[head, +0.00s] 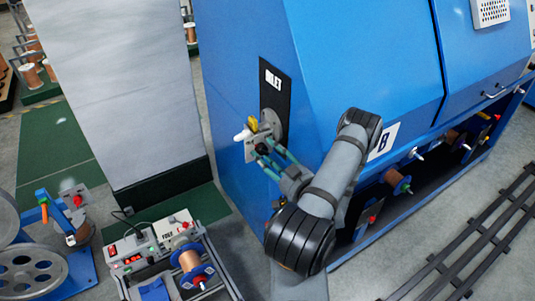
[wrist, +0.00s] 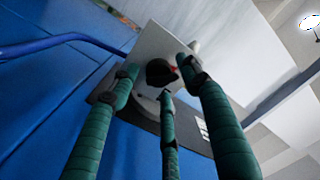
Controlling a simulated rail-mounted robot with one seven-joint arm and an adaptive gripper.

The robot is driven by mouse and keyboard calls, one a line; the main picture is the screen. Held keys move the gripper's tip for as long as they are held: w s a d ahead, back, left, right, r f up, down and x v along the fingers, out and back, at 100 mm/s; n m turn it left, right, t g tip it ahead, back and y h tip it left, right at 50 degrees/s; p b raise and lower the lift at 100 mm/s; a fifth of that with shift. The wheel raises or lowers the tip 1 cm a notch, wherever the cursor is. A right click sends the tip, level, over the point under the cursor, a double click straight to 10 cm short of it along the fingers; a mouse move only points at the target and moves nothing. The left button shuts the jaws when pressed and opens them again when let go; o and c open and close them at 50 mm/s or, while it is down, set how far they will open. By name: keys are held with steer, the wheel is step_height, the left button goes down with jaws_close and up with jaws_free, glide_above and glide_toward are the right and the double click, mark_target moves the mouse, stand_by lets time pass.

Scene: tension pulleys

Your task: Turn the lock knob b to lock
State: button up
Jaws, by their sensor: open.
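A grey metal plate (head: 250,150) stands out from the side of the blue machine, under a black panel with a white label. A yellow part (head: 252,123) and a white-tipped part (head: 241,135) sit at its top. In the wrist view a black knob with a red mark (wrist: 160,72) sits on the light plate (wrist: 150,42); I take it for lock knob b, though no letter shows on it. My gripper (head: 267,156) is open at the plate. In the wrist view its green fingers (wrist: 160,80) are spread around the knob; contact cannot be told. In the head view the fingers partly hide the knob.
The blue machine (head: 225,110) fills the middle and right. A grey pillar (head: 125,90) stands left of the plate. A control box with a copper spool (head: 135,258) is below. Dark rails (head: 480,235) lie on the floor at right. A blue tube (wrist: 65,40) shows in the wrist view.

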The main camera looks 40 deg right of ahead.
steer(key=shift+c, duration=0.5)
steer(key=c, duration=1)
steer(key=m, duration=0.4)
steer(key=shift+m, duration=0.3)
steer(key=m, duration=0.4)
steer(key=shift+m, duration=0.4)
steer(key=m, duration=0.4)
steer(key=shift+m+t+h, duration=0.3)
steer(key=shift+m, duration=0.1)
steer(key=shift+c, duration=0.3)
steer(key=shift+f+m, duration=0.1)
steer(key=shift+m, duration=2.1)
steer(key=shift+o, duration=0.2)
steer(key=shift+h, duration=0.4)
